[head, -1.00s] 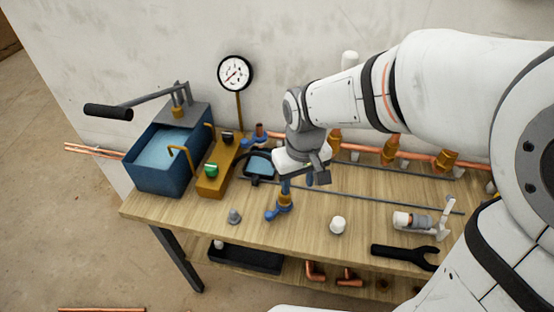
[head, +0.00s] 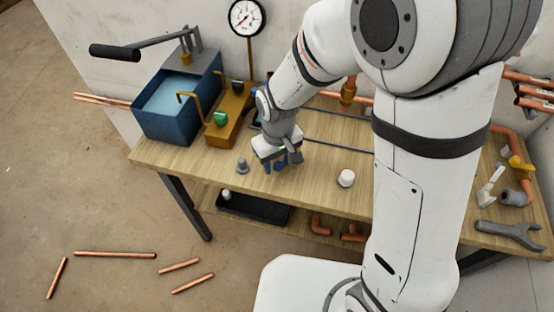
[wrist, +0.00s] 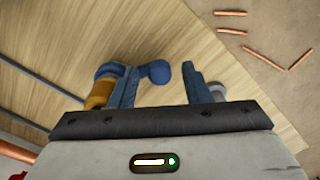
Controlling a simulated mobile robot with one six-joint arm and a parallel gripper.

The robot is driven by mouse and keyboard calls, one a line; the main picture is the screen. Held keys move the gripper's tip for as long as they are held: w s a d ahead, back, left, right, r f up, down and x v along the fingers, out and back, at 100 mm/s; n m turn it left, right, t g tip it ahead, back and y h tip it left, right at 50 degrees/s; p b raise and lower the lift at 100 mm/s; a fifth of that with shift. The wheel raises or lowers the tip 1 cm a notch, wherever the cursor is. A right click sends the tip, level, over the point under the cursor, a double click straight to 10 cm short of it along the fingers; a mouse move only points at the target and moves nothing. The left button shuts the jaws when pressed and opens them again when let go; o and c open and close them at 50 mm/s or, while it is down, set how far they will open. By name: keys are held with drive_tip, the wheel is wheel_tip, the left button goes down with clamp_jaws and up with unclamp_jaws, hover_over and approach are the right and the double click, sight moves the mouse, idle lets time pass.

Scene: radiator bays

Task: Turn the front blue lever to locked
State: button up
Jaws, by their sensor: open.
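The front blue lever (wrist: 156,72) shows in the wrist view beside its brass valve body (wrist: 99,94). Its rounded end lies between the two blue fingers of my gripper (wrist: 160,82). The jaws are open, with a clear gap to the right finger; I cannot tell whether the left finger touches the lever. In the head view my gripper (head: 274,166) is low over the bench's front part. It hides most of the lever and valve there.
A grey fitting (head: 242,166) stands just left of my gripper, and a white cap (head: 346,178) stands to the right. The brown block with a green knob (head: 220,118) and the blue tank (head: 172,112) stand behind left. Copper pipes (head: 115,255) lie on the floor.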

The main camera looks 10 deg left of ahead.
drive_tip(key=shift+c, duration=0.5)
clamp_jaws()
